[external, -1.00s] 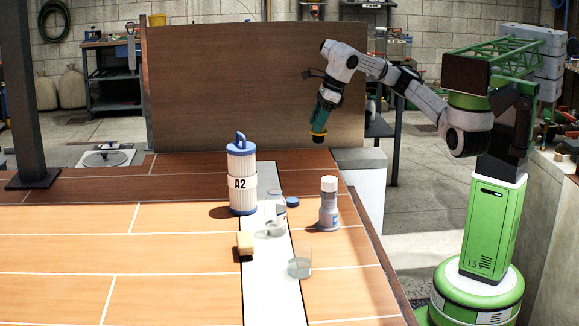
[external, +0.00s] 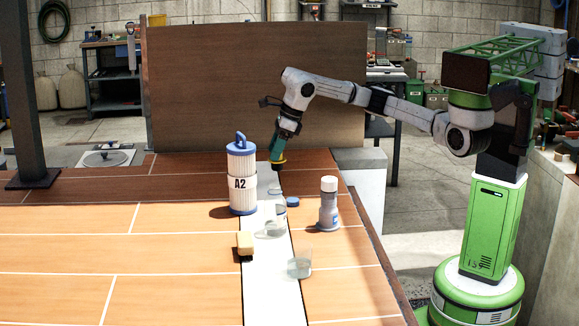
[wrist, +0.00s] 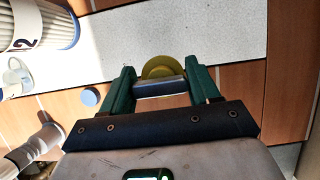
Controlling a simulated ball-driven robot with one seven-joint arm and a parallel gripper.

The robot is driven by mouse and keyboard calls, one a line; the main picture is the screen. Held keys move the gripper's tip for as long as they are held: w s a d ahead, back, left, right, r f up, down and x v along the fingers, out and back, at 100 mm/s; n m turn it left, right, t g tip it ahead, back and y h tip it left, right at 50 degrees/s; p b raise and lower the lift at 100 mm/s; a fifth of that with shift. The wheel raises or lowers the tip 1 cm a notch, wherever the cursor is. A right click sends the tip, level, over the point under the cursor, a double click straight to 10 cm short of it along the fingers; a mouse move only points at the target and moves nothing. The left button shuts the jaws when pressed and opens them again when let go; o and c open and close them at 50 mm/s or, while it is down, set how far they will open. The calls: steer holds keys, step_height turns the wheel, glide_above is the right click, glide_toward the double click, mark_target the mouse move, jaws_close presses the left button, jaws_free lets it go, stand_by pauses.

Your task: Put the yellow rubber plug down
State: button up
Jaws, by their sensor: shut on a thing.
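The yellow rubber plug (external: 279,162) is held in my gripper (external: 277,155), above the far part of the white strip (external: 270,288). In the wrist view, the round yellow plug (wrist: 158,66) shows between the two green fingers of my gripper (wrist: 160,82), with a dark and silvery cylindrical part on the near side. The fingers are closed on it from both sides. Below it, the pale strip (wrist: 215,40) runs across the picture. The plug looks apart from the surface, but the exact gap is hard to judge.
The white A2 filter cartridge (external: 242,207) stands left of my gripper. Wooden surface left is open.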

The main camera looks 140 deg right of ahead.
steer(key=shift+w+d+f, duration=0.25)
steer(key=shift+w+f, duration=0.05)
steer(key=shift+f, duration=1.7)
steer(key=shift+f, duration=0.2)
steer(key=o, duration=1.1)
steer(key=shift+c, duration=0.2)
steer(key=shift+r, duration=0.1)
steer(key=shift+r, duration=0.25)
steer(key=v, duration=1.1)
steer(key=shift+s+r, duration=0.15)
steer(key=shift+r, duration=0.15)
